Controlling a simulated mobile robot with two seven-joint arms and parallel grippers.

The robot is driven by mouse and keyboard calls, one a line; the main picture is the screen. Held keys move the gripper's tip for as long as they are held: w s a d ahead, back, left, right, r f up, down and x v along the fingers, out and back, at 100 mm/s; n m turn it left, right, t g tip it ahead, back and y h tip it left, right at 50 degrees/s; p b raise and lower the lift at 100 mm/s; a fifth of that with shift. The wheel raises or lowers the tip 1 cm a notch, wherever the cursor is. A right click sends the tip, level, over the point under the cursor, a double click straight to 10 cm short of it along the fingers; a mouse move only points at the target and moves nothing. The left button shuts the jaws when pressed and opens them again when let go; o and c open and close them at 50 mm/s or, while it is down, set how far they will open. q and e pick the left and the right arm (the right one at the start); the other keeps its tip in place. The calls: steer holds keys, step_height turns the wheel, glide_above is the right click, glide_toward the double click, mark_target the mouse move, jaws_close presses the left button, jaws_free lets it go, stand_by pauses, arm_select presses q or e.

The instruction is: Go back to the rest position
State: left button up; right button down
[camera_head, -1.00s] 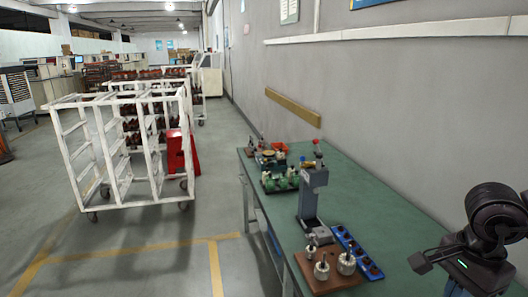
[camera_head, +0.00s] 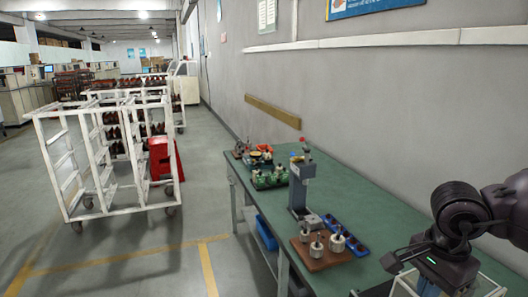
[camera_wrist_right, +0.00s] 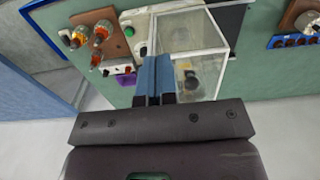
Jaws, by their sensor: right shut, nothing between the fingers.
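My right gripper (camera_wrist_right: 155,80) is shut and empty in the right wrist view, its two blue fingers together in front of a clear box with a white frame (camera_wrist_right: 228,62). In the head view my right arm comes in from the right, and the gripper (camera_head: 391,263) is above the near right part of the green workbench (camera_head: 368,205). My left gripper is not in view.
A grey press (camera_head: 299,188), a brown board with metal parts (camera_head: 320,262) and a blue tray (camera_head: 354,245) stand on the bench. A white cart (camera_head: 62,165) stands at left. The floor between has free room.

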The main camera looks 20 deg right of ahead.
steer(key=w+a+f+m+t+y, duration=0.2)
steer(key=a+m+t+y, duration=0.2)
steer(key=a+m+y, duration=0.45)
steer(key=w+a+f+m+t+y, duration=0.2)
steer(key=a+f+m+t+y, duration=0.15)
steer(key=a+m+y, duration=0.55)
steer(key=w+d+f+m+t+h, duration=0.1)
steer(key=d+f+m+t+h, duration=0.3)
steer(key=m, duration=0.7)
steer(key=w+d+f+m+t+h, duration=0.1)
steer(key=d+f+m+t+h, duration=0.1)
steer(key=f+m+t+h, duration=0.65)
steer(key=s+f+m+g+h, duration=0.5)
steer(key=s+f+m+g, duration=0.3)
steer(key=f+m, duration=0.5)
steer(key=s+m, duration=0.1)
steer(key=m, duration=0.3)
steer(key=shift+s+d, duration=0.15)
steer(key=shift+d, duration=0.05)
